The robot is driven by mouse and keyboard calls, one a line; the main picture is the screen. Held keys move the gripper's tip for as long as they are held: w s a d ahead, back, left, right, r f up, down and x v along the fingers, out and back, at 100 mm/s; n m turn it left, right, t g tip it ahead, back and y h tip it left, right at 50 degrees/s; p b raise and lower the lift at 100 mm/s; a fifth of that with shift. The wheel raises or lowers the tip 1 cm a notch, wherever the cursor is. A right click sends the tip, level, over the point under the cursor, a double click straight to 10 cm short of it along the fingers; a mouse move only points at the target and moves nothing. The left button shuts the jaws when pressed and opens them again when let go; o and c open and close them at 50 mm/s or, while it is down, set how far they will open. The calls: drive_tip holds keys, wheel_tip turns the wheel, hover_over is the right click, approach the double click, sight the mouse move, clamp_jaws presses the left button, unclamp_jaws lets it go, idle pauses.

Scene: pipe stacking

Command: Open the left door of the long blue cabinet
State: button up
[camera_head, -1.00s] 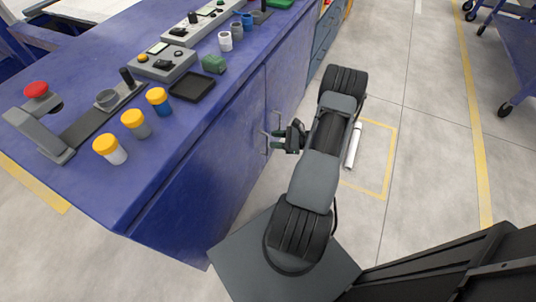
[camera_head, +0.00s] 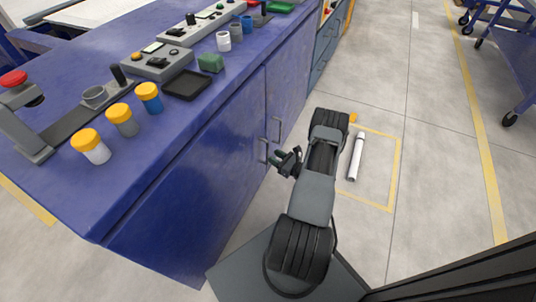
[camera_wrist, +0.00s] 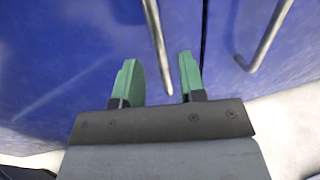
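The long blue cabinet (camera_head: 60,188) runs along the left of the head view. Its near, left door (camera_head: 200,190) looks shut, level with the right door (camera_head: 288,75). The left door's bar handle (camera_head: 263,152) is just left of my gripper (camera_head: 279,157). In the wrist view, the left handle (camera_wrist: 155,42) shows between the two green fingers of my gripper (camera_wrist: 160,75), which are apart. The fingers do not visibly press on it, and the exact depth is hard to tell. The right handle (camera_wrist: 265,40) lies outside the fingers, beyond the door seam.
Yellow-capped containers (camera_head: 120,118), a black tray (camera_head: 187,84) and control boxes stand on the cabinet top. A pale pipe (camera_head: 355,158) lies on the floor inside a yellow outline, right of my arm. A blue cart (camera_head: 505,45) stands far right. The floor between is clear.

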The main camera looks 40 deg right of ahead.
sight(268, 152)
drive_tip(key=shift+b+x, duration=0.35)
drive_tip(key=shift+x, duration=1.9)
clamp_jaws()
